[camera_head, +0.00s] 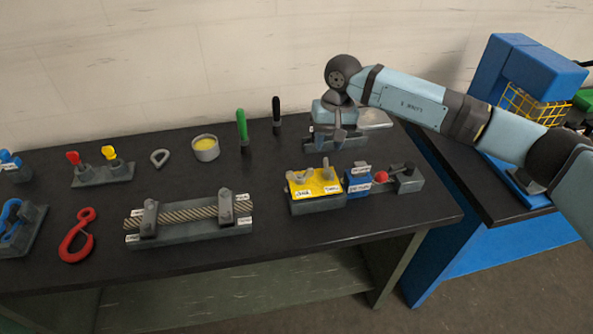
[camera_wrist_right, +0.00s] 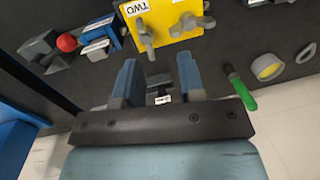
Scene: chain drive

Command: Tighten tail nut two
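A yellow plate (camera_head: 316,187) on a grey block carries two grey nuts with handles. Tail nut two (camera_head: 327,175) is the right one in the head view, behind the right-hand label. In the right wrist view, nut two (camera_wrist_right: 145,34) stands beside the label TWO on the yellow plate (camera_wrist_right: 215,18). The other nut (camera_head: 300,179) is to its left in the head view. My right gripper (camera_wrist_right: 158,82) is open, fingers apart, away from the nuts towards the wall. A dark labelled block (camera_wrist_right: 160,90) shows between its fingers. My left gripper is not in view.
Right of the plate are a blue block (camera_head: 357,181), a red ball (camera_head: 381,177) and a grey block (camera_head: 408,179). A rope fixture (camera_head: 190,232) stands left. Green (camera_head: 242,128) and black (camera_head: 276,112) handles stand behind. The front table strip is clear.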

